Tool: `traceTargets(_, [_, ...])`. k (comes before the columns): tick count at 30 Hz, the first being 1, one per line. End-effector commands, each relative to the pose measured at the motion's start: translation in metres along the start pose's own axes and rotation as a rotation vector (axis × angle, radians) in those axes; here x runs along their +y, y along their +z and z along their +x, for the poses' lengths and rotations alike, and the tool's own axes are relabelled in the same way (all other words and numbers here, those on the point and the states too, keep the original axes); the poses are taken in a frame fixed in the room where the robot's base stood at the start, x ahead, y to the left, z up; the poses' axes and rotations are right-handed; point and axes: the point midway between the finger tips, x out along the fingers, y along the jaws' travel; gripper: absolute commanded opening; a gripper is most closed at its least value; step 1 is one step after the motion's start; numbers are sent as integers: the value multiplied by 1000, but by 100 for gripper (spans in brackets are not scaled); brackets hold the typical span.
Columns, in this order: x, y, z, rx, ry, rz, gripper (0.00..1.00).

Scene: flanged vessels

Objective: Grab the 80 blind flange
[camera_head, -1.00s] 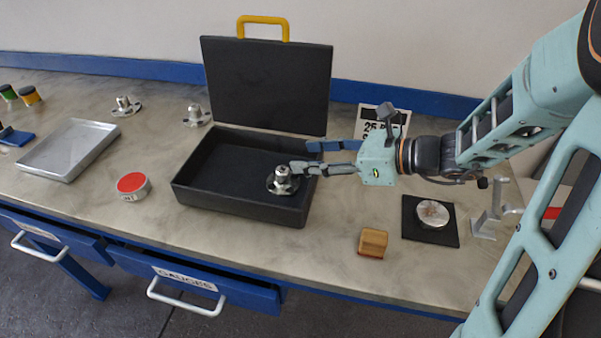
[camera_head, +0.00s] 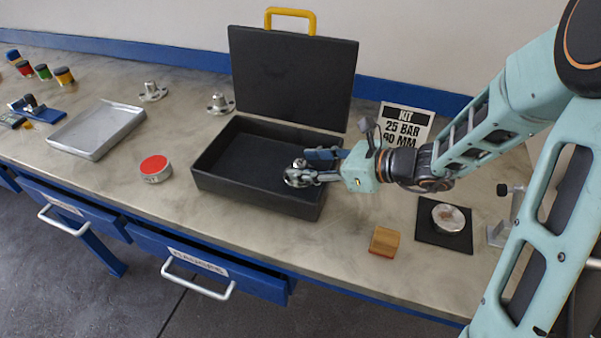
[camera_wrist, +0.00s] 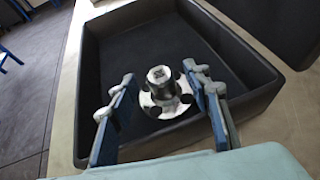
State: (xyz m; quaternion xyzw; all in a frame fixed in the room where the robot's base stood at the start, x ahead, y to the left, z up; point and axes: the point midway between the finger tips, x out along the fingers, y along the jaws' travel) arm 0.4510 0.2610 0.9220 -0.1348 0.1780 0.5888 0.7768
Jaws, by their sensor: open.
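A silver flange (camera_head: 296,179) with a raised hub stands in the open black case, near its right end. In the wrist view the flange (camera_wrist: 163,96) shows its hub top and bolt holes, upright on the case floor. My gripper (camera_head: 307,166) is open. In the wrist view its blue fingers (camera_wrist: 157,88) stand either side of the flange, with gaps visible. Two similar silver flanges, one on the left (camera_head: 152,92) and one nearer the case (camera_head: 219,104), stand on the bench. I cannot read a size on any flange.
The black case (camera_head: 245,196) has low walls close around my gripper and a raised lid (camera_head: 290,80) behind. A red-topped round tin (camera_head: 155,168), a metal tray (camera_head: 97,130), a wooden block (camera_head: 385,241) and a sign (camera_head: 404,122) also stand on the bench.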

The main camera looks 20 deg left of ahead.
Motion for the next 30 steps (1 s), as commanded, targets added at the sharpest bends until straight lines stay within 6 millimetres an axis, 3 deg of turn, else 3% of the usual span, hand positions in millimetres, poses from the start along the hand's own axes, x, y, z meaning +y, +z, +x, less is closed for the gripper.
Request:
traceTargets(4, [0,0,19,-1,1,1,44])
traceTargets(13, [0,0,22,0,-1,0,43])
traceTargets(24, [0,0,22,0,-1,0,2])
traceTargets(30, [0,0,22,0,-1,0,0])
